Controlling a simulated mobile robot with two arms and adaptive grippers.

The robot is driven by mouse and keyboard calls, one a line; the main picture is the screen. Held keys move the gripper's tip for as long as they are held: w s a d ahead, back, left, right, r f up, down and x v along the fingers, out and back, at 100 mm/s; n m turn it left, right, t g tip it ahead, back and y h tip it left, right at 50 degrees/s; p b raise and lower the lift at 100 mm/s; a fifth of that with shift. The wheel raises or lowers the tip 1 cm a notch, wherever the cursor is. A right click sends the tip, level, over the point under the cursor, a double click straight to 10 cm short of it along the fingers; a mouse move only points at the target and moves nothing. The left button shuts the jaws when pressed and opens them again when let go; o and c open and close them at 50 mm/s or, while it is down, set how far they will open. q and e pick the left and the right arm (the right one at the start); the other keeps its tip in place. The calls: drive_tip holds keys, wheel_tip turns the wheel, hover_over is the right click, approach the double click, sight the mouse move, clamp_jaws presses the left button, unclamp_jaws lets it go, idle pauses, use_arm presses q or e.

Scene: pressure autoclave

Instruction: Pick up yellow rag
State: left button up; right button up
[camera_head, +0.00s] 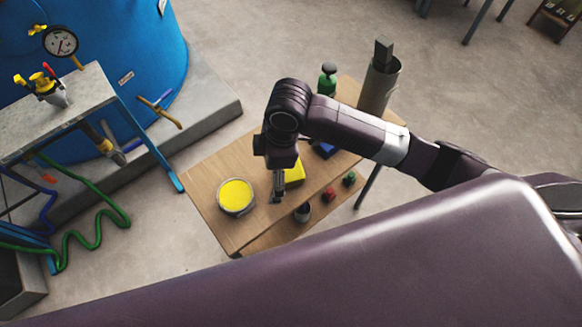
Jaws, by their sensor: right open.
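A yellow rag (295,174), seemingly folded, lies on the wooden table (204,183). It is partly hidden behind my right gripper (276,199). The right gripper is open, points down and shows just left of and in front of the rag's visible part. I cannot tell its height above the table or whether it touches the rag. My left gripper is not in view.
A round tin with yellow contents (236,196) stands left of the gripper. A blue item (325,150) is partly hidden behind my arm. A green bottle (328,79) and a grey cylinder (378,88) stand at the back. Small red (329,194) and green (349,178) items sit lower right.

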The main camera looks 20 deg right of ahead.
drive_tip(key=shift+n+g+h, duration=0.3)
drive_tip(key=shift+n+h, duration=0.3)
drive_tip(key=shift+h, duration=0.3)
drive_tip(key=w+d, duration=0.1)
drive_tip(key=d, duration=0.1)
drive_tip(key=w+d+r, duration=0.1)
drive_tip(key=d, duration=0.1)
drive_tip(key=w+d+r, duration=0.1)
drive_tip(key=d, duration=0.1)
drive_tip(key=shift+w, duration=0.4)
drive_tip(key=shift+f, duration=0.15)
wheel_tip(320, 180, down, 8)
drive_tip(key=shift+s+d+r+p, duration=0.15)
drive_tip(key=shift+r+p, duration=0.1)
drive_tip(key=shift+p, duration=0.35)
drive_tip(key=c, duration=1.4)
drive_tip(key=shift+r, duration=0.2)
wheel_tip(320, 180, up, 20)
drive_tip(key=shift+f+b, duration=0.15)
drive_tip(key=shift+b, duration=0.4)
